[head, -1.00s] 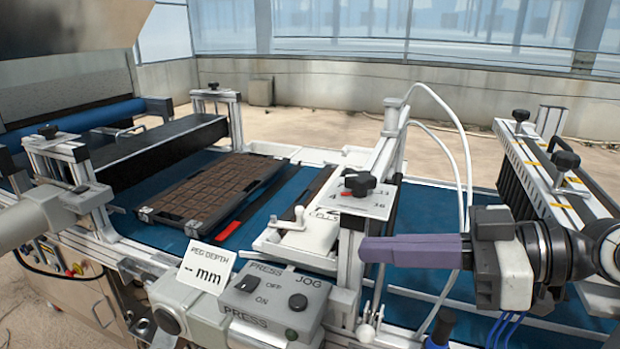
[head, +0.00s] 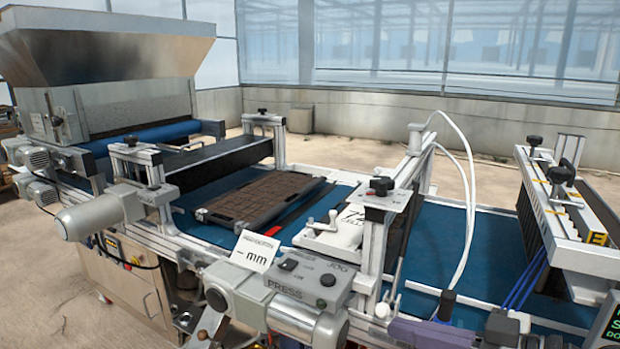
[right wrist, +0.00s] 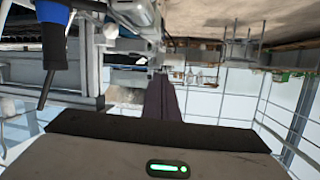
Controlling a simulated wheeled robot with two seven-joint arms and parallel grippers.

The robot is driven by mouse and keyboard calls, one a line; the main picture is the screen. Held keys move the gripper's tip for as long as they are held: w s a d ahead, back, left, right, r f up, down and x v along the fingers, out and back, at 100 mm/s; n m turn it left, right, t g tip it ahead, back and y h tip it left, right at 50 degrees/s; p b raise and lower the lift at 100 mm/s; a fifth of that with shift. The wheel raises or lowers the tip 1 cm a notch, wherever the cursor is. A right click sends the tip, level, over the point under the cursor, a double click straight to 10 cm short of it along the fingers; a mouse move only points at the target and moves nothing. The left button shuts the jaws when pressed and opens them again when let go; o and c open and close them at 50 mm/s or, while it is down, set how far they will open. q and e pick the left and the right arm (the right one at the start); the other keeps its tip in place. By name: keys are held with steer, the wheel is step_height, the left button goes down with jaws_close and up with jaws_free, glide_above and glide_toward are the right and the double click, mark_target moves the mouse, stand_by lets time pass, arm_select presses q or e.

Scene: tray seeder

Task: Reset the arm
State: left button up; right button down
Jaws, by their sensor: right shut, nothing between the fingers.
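My right gripper (head: 405,330) is at the bottom edge of the head view, low in front of the tray seeder. Its purple fingers point left and are shut with nothing between them. Part of it is cut off by the frame edge. In the right wrist view, the closed dark fingers (right wrist: 162,98) extend away from the wrist, with no object at their tips. My left gripper does not show in the head view.
The press control box (head: 305,278) and "mm" card (head: 255,251) are left of the gripper. A dark cell tray (head: 262,196) lies on the blue belt (head: 450,240). A hopper (head: 105,45) stands at back left.

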steer(key=s+f+m+t+h, duration=0.1)
steer(key=s+f+m+h, duration=0.1)
steer(key=f, duration=0.8)
steer(key=s+f+m+h, duration=0.1)
steer(key=f+m+h, duration=0.15)
steer(key=f, duration=0.75)
steer(key=s+d+f+m+g+h, duration=0.1)
steer(key=s+f+m+h, duration=0.2)
steer(key=s+f, duration=1.1)
step_height(320, 180, down, 2)
steer(key=shift+s+d+f+g+h, duration=0.25)
steer(key=shift+s+g+h, duration=0.1)
steer(key=shift+h, duration=0.5)
